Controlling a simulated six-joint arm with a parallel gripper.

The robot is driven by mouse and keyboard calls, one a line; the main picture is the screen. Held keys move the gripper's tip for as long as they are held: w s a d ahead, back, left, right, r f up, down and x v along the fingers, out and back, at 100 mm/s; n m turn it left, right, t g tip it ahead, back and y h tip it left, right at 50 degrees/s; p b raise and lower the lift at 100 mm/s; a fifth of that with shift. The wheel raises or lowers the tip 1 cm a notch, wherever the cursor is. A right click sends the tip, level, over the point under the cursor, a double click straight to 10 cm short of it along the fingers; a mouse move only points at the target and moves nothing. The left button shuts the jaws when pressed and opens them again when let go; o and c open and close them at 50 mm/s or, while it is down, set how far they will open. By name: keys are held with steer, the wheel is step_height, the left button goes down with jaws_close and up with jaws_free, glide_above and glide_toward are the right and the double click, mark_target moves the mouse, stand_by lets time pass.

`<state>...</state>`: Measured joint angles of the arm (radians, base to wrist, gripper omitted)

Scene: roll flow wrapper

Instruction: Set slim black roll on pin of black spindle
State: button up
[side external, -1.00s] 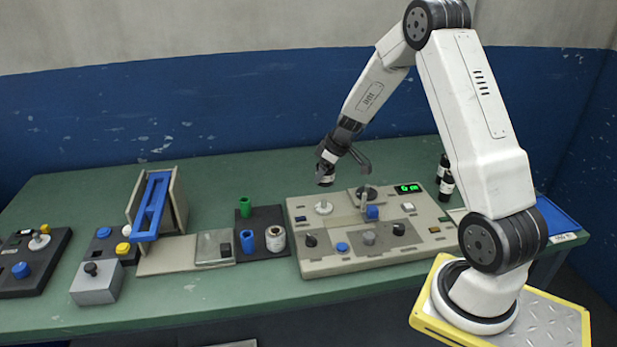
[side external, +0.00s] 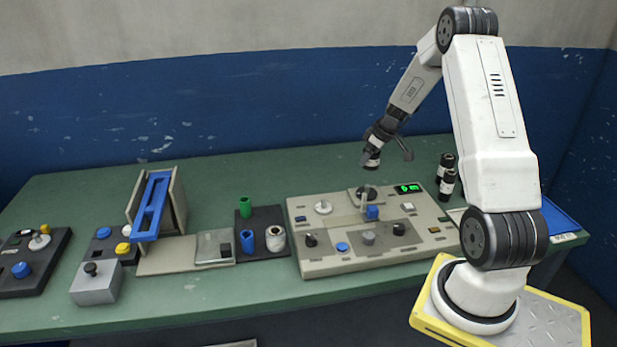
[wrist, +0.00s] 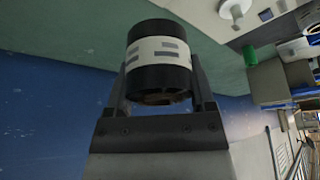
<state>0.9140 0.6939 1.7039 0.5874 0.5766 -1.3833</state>
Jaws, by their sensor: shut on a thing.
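My gripper (side external: 375,148) is shut on the slim black roll (wrist: 160,62), which has a white label band with grey marks. In the wrist view the roll lies between the two fingers. In the side view the roll (side external: 371,161) hangs tilted above the back of the beige machine panel, clear of it. The black spindle (side external: 367,193) is a dark disc at the back of that panel, a little below the roll. Its pin is too small to make out clearly.
The beige panel (side external: 330,262) carries a pale spindle (side external: 323,207), a blue block (side external: 372,212), knobs and a green display (side external: 407,188). Coloured rolls (side external: 248,240) stand on a dark tray to the left.

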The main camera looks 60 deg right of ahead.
mark_target(368, 169)
steer(key=shift+f, duration=2.35)
steer(key=shift+f, duration=2.2)
stand_by(1.0)
steer(key=o, duration=1.3)
steer(key=shift+c, duration=0.2)
steer(key=shift+r, duration=0.15)
steer(key=shift+r, duration=3.85)
